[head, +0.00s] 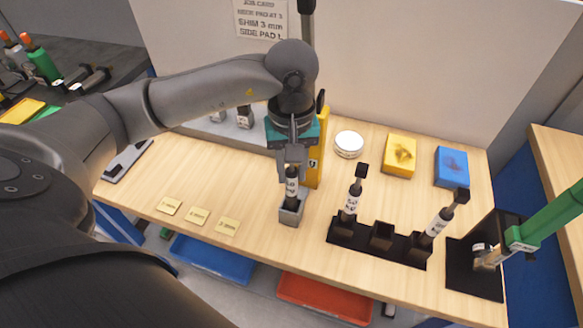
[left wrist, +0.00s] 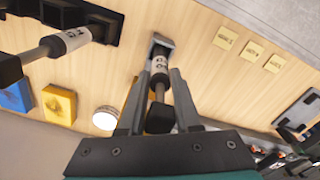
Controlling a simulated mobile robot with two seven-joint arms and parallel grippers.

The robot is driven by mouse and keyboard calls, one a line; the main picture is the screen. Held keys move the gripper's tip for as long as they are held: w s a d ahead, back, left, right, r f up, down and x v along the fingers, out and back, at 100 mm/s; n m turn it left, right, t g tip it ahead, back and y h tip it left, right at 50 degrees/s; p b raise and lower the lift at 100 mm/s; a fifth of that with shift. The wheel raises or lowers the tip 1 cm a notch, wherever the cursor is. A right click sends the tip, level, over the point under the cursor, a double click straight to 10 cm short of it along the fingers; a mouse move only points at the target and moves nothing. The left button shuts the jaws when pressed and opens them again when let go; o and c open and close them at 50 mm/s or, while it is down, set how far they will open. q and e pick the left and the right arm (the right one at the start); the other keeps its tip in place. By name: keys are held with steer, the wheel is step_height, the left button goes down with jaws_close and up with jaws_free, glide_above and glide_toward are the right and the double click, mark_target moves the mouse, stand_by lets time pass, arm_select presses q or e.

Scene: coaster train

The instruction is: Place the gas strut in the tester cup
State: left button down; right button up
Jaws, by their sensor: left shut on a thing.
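My left gripper (head: 292,163) is shut on a gas strut (head: 292,187), a black strut with a white printed label, held upright. It also shows in the left wrist view (left wrist: 160,68) between the two fingers. The strut's lower end is at the mouth of the grey tester cup (head: 291,216), which also shows in the left wrist view (left wrist: 163,40). I cannot tell how deep it sits or whether it touches the bottom. The yellow tester column (head: 314,165) stands just behind, partly hidden by the gripper. My right gripper is not in view.
A black rack (head: 380,243) right of the cup holds two other struts (head: 351,198) (head: 440,217); its middle slot is empty. Yellow (head: 400,153) and blue (head: 451,165) pads and a round white tin (head: 349,143) lie behind. A green cylinder (head: 548,214) leans at the far right.

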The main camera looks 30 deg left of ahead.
arm_select(q)
steer(key=c, duration=0.6)
jaws_free()
steer(key=shift+f, duration=0.1)
steer(key=shift+r, duration=3.9)
